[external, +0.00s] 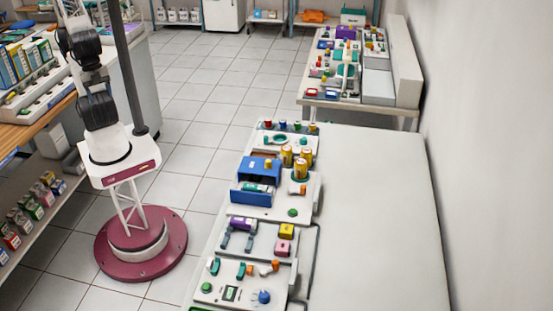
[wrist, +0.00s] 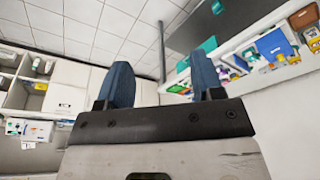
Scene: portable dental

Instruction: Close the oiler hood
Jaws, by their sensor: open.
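My gripper (wrist: 162,80) shows in the wrist view as two blue fingers standing wide apart, open with nothing between them. In the external view my arm rises at the left and its upper end is cut off by the frame, so the gripper is not seen there. I cannot tell for sure which part is the oiler hood. A blue box (external: 259,168) with an open front tray (external: 250,196) stands on the long white table, and a blue panel also shows in the wrist view (wrist: 275,47). My gripper is well away from it.
The white table (external: 375,215) is bare on its right half and carries several small devices along its left edge. Yellow cylinders (external: 305,168) stand beside the blue box. A loaded shelf (external: 35,190) is at the left. Tiled floor (external: 215,105) is free between my base and the tables.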

